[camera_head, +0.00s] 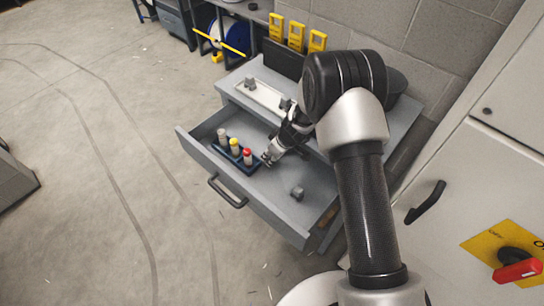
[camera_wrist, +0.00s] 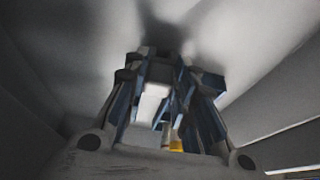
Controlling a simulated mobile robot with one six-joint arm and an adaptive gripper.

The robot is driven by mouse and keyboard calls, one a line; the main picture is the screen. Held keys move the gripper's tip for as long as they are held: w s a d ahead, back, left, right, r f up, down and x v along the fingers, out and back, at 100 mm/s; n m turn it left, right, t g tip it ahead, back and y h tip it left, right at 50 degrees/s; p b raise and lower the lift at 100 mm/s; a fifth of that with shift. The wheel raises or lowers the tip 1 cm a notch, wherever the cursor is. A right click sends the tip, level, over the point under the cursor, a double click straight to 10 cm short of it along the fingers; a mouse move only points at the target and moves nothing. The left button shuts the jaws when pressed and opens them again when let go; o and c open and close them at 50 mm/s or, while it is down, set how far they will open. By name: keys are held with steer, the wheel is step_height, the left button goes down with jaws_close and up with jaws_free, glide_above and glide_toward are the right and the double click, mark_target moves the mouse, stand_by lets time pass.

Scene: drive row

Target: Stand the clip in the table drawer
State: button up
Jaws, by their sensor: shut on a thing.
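The table drawer (camera_head: 265,208) is pulled out, and its inside is in view. My gripper (camera_head: 268,158) reaches down into it, just right of the bottle rack. In the wrist view my gripper (camera_wrist: 160,95) is shut on a pale grey piece (camera_wrist: 153,102), which I take to be the clip; my fingers partly hide it. I cannot tell whether it touches the drawer floor. Another small grey block-like piece (camera_head: 297,192) sits in the drawer's right part.
A dark blue rack (camera_head: 235,160) in the drawer holds bottles with white, yellow and red caps. A white tray (camera_head: 262,96) with a small grey piece (camera_head: 250,83) lies on the tabletop. A cabinet with a black handle (camera_head: 426,203) stands at right. Drawer floor is bare around the grey block.

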steer(key=shift+f, duration=0.15)
steer(key=o, duration=1.1)
steer(key=shift+c, duration=0.2)
steer(key=s+d+r+m+p, duration=0.1)
steer(key=s+d+r, duration=0.3)
steer(key=r, duration=0.7)
steer(key=s+d+r+m+t+p, duration=0.15)
steer(key=s+r, duration=0.45)
steer(key=r, duration=0.6)
steer(key=s+d+r+m+g, duration=0.1)
steer(key=s+d+r+m, duration=0.3)
steer(key=r, duration=0.7)
steer(key=s+d+r+m+h, duration=0.1)
steer(key=s+d, duration=0.3)
steer(key=s, duration=0.6)
steer(key=s+d+r+m+t+h, duration=0.1)
steer(key=s+d+r+m+h, duration=0.1)
steer(key=s, duration=0.7)
step_height(320, 180, up, 2)
steer(key=shift+s+d+r+m+h, duration=0.25)
steer(key=shift+s+d+m+h, duration=0.15)
steer(key=shift+d, duration=0.8)
